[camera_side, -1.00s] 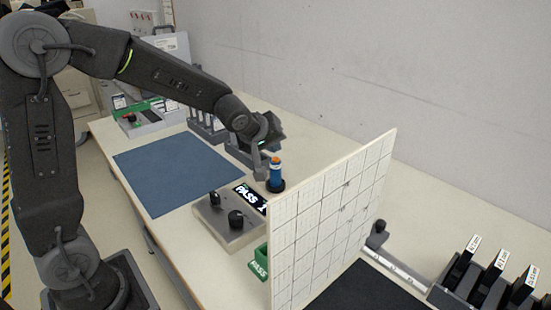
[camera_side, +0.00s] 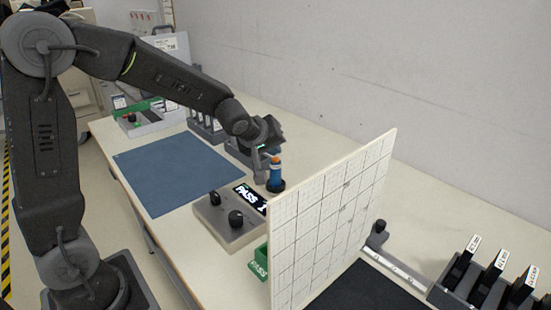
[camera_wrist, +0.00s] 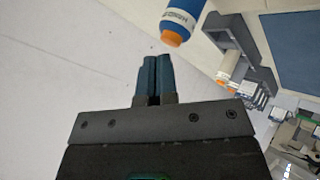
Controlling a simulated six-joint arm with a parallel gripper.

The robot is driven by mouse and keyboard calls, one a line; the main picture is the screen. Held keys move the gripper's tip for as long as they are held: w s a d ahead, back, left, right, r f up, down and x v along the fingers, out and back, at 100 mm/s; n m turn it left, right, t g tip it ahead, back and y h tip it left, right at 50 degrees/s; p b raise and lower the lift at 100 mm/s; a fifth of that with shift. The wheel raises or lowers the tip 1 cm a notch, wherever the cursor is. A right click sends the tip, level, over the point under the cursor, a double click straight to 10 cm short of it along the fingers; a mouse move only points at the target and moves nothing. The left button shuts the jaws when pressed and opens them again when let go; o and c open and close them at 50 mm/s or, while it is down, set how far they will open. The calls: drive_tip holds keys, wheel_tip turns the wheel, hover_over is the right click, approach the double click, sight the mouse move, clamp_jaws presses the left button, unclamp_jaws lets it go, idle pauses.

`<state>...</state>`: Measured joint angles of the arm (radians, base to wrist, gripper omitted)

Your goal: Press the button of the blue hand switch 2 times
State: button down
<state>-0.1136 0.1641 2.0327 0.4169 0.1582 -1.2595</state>
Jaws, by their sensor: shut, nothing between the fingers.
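The blue hand switch (camera_side: 275,174) stands upright in a dark round holder (camera_side: 277,186) on the table, close to the white grid panel. Its orange button (camera_side: 275,160) is on top. My gripper (camera_side: 262,172) is beside the switch, just left of it in the side view; its fingertips are hard to make out there. In the wrist view my gripper (camera_wrist: 152,62) has its two fingers together, with nothing between them. The blue switch (camera_wrist: 186,14) and its orange button (camera_wrist: 175,36) show above and right of the fingertips, apart from them.
The white grid panel (camera_side: 330,225) rises close on the right. A green bin (camera_side: 260,262) sits below. A blue mat (camera_side: 175,172) lies clear at left.

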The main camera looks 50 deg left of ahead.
sight(273, 158)
drive_tip(key=shift+f, duration=0.45)
idle(0.7)
drive_tip(key=shift+r, duration=0.85)
drive_tip(key=shift+r, duration=0.1)
drive_tip(key=shift+r, duration=2.45)
drive_tip(key=s+d+m+g, duration=0.1)
drive_tip(key=s+d+m, duration=0.1)
drive_tip(key=s, duration=0.6)
drive_tip(key=s+d+m+g+h, duration=0.1)
drive_tip(key=s+d+m, duration=0.1)
drive_tip(key=s+m, duration=0.3)
drive_tip(key=s+d+m+g+h, duration=0.1)
drive_tip(key=s+d+m, duration=0.2)
drive_tip(key=s, duration=1)
drive_tip(key=shift+s+m, duration=0.25)
drive_tip(key=shift+m, duration=0.45)
